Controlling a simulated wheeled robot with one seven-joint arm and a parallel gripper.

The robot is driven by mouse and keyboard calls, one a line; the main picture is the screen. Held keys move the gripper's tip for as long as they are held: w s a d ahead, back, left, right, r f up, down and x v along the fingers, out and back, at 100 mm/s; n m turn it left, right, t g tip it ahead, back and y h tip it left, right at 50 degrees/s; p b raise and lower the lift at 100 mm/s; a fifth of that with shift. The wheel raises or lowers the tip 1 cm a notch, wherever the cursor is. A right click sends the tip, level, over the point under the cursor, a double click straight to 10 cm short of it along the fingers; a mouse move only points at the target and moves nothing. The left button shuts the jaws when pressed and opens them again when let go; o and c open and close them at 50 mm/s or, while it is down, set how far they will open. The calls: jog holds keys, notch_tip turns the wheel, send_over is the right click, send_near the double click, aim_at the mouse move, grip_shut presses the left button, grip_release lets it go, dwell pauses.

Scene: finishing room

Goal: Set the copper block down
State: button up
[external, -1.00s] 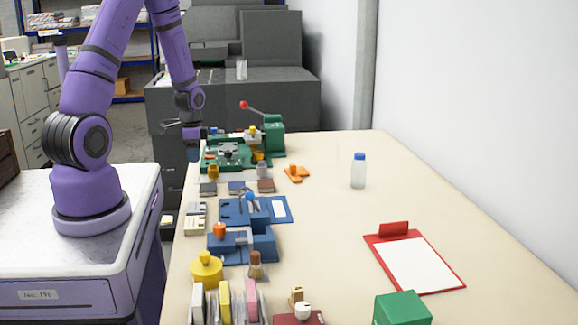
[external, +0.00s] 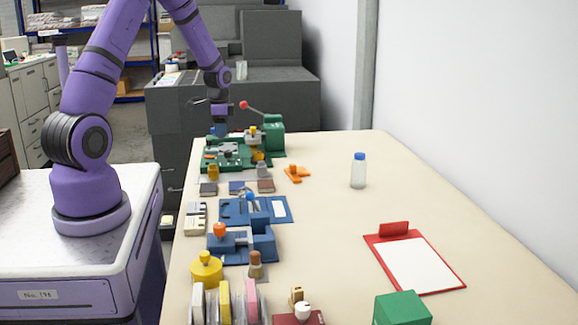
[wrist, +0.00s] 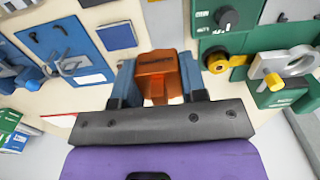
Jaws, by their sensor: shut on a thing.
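The copper block (wrist: 157,72) is an orange-brown piece with dark lettering, held between the blue fingers of my gripper (wrist: 157,88) in the wrist view. In the external view my gripper (external: 219,130) points down, above the far left end of the bench, at the green fixture (external: 215,155). The block cannot be made out there. In the wrist view the green fixture (wrist: 225,30) lies to the right of the held block, and the blue plate (wrist: 65,45) lies to the left. What is directly below the block is hidden.
A lever with a red knob (external: 244,104) rises beside the gripper. Several small flat blocks (external: 237,187) lie in a row in front of the green fixture. An orange piece (external: 296,174) and a bottle (external: 359,171) stand to the right. The bench's (external: 330,220) middle is clear.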

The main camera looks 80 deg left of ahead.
jog(key=w+a, duration=0.8)
jog(key=w, duration=0.6)
send_over(293, 162)
jog(key=shift+d+f, duration=0.15)
jog(key=shift+f, duration=7.35)
jog(key=shift+s+f, duration=0.1)
jog(key=shift+f, duration=0.05)
jog(key=o, duration=1.1)
jog(key=shift+c, duration=0.2)
notch_tip(293, 162, up, 12)
